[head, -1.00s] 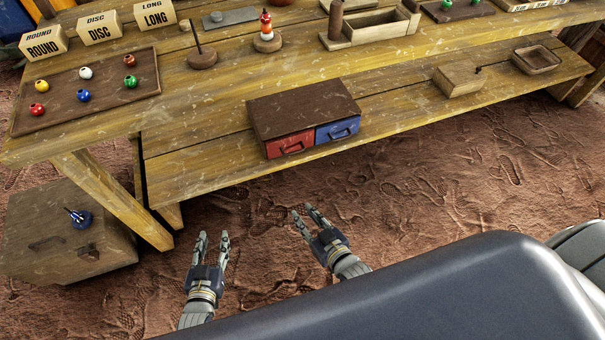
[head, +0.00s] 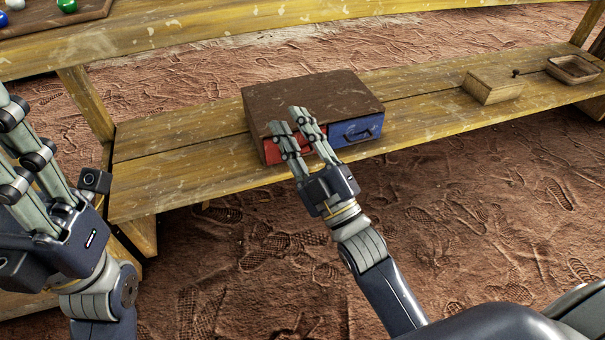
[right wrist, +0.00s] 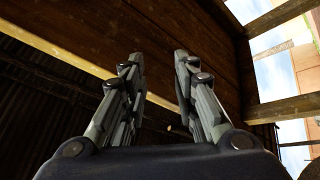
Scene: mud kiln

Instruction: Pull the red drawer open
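The red drawer (head: 271,154) is the left one of two in a brown wooden box (head: 318,94) on the low shelf. It looks shut, and my right gripper hides part of its front and its handle. My right gripper (head: 287,119) is in front of the red drawer, its fingers overlapping the box in the head view. In the right wrist view its two fingers (right wrist: 158,60) stand apart with nothing between them; contact with the drawer cannot be told. My left gripper (head: 12,145) is large at the left edge, fingers spread and empty, tips partly cut off.
A blue drawer (head: 356,130) with a handle sits right of the red one. A small wooden box (head: 493,86) and a shallow tray (head: 574,69) stand further right on the shelf (head: 430,95). The ground in front is clear.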

